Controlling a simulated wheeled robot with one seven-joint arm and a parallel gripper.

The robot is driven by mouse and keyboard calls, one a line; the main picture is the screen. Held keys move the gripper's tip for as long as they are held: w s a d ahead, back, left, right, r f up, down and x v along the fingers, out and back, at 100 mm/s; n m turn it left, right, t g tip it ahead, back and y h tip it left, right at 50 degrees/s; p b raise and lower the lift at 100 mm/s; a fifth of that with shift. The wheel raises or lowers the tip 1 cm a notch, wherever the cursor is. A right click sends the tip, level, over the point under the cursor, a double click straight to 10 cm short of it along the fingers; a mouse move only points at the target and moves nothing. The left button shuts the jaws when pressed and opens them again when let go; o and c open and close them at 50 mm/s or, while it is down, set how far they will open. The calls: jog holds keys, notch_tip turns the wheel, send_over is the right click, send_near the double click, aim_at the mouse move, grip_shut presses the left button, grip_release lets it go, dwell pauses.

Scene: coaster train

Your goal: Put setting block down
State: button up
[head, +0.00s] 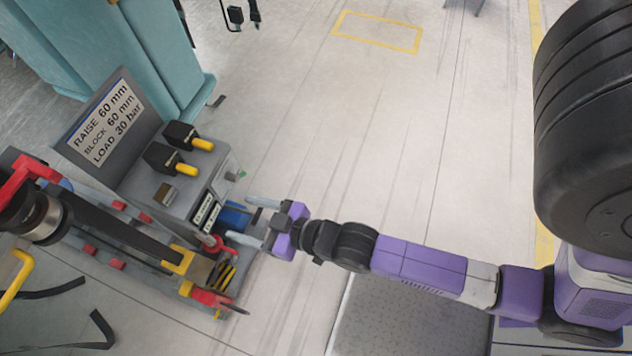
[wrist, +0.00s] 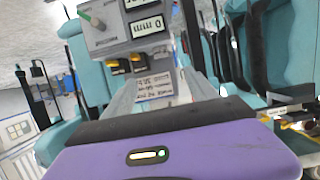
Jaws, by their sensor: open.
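My gripper (head: 252,220) is open at the right side of the grey console (head: 222,178) in the head view. Its pale fingers are apart, and I see nothing held between them. A blue part (head: 233,214) shows behind the fingers, low on the console. A small brownish block (head: 166,193) lies on the console top, left of my gripper. Two black pieces with yellow ends (head: 180,137) (head: 165,158) sit farther back on the top. I cannot tell for sure which piece is the setting block.
A sign (head: 105,122) reads raise 60 mm, block 60 mm, load 30 bar. A display (wrist: 147,27) reads 0 mm in the wrist view. A red-and-yellow mechanism (head: 205,285) stands below my gripper. Teal seats (head: 150,50) are behind. The floor (head: 360,130) beyond my arm is clear.

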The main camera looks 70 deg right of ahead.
jog(key=s+r, duration=1.4)
jog(key=s, duration=0.4)
jog(key=shift+s+r+t, duration=0.25)
jog(key=shift+s+t, duration=0.05)
jog(key=shift+d, duration=0.1)
